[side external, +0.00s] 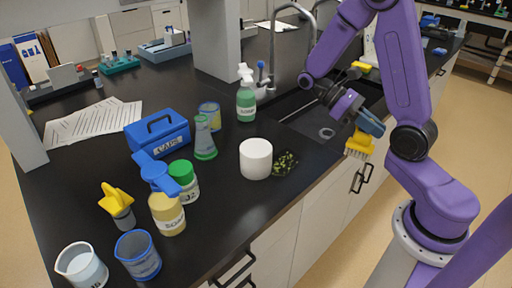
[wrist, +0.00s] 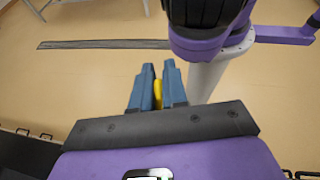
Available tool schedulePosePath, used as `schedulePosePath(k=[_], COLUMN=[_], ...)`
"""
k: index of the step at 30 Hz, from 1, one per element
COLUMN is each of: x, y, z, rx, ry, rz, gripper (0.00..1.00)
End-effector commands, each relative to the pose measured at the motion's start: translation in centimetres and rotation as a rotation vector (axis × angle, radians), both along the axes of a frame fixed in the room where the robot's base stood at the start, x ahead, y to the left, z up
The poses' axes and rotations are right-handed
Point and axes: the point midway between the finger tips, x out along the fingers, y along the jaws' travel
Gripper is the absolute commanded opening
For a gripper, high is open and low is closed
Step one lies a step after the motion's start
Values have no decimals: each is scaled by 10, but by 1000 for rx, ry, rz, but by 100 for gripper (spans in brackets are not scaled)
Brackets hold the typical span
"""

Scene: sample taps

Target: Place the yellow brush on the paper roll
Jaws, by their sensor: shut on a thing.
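The yellow brush (side external: 359,145) has pale bristles pointing down in the side external view. My gripper (side external: 368,122) is shut on it and holds it up near the counter's front edge, to the right of the sink. In the wrist view, a small part of the yellow brush (wrist: 158,93) shows between the blue fingers of my gripper (wrist: 158,88); the rest is hidden. The white paper roll (side external: 256,159) stands upright on the black counter, left of my gripper and apart from it. Its top appears clear.
A dark green-speckled pad (side external: 285,163) lies right beside the roll. The sink (side external: 318,122) with its tap (side external: 308,60) is behind. A green soap bottle (side external: 246,101), a flask (side external: 204,138) and a blue caps box (side external: 158,132) stand left. The counter's front edge runs below.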

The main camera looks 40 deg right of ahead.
Motion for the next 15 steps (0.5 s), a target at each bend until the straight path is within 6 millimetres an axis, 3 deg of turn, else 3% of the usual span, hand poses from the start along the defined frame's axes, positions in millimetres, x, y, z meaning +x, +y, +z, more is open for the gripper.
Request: schedulePosePath(k=[8,15], x=[-1,29], y=[63,111], z=[16,45], rx=[-4,-6], ry=[-4,-3], rz=[-588,-1075], gripper=[0,0])
